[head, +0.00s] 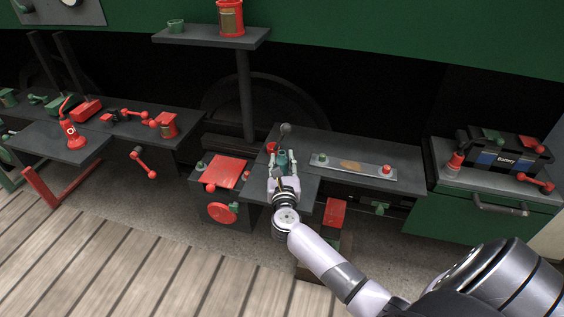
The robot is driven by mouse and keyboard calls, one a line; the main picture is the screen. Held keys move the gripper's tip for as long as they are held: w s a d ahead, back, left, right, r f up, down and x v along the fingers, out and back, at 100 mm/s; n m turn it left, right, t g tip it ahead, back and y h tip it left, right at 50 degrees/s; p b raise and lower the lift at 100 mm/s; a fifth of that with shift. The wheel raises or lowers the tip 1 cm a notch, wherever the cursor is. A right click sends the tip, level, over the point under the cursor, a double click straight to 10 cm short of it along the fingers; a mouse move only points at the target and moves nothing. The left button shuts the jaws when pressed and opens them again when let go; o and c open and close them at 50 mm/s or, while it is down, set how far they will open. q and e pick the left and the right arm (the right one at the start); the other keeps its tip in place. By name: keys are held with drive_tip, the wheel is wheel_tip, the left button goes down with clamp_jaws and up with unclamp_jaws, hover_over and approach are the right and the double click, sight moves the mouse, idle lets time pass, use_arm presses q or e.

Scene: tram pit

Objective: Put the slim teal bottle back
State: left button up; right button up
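A slim teal bottle (282,160) stands near the left end of the middle dark table, partly hidden by my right gripper. My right gripper (283,158) reaches over the table from the front. Its two fingers are spread, one on each side of the teal bottle, with a small gap seeming to show beside it. Whether either finger touches it is too small to tell. My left gripper is not in view.
A red cup (271,148) and a grey round-headed item (286,129) stand close to the gripper. A metal plate (353,166) lies to the right. A post-mounted shelf (211,37) rises behind. A battery (504,155) sits on the green cabinet (485,190).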

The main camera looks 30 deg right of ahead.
drive_tip(key=o, duration=0.4)
drive_tip(key=shift+c, duration=0.2)
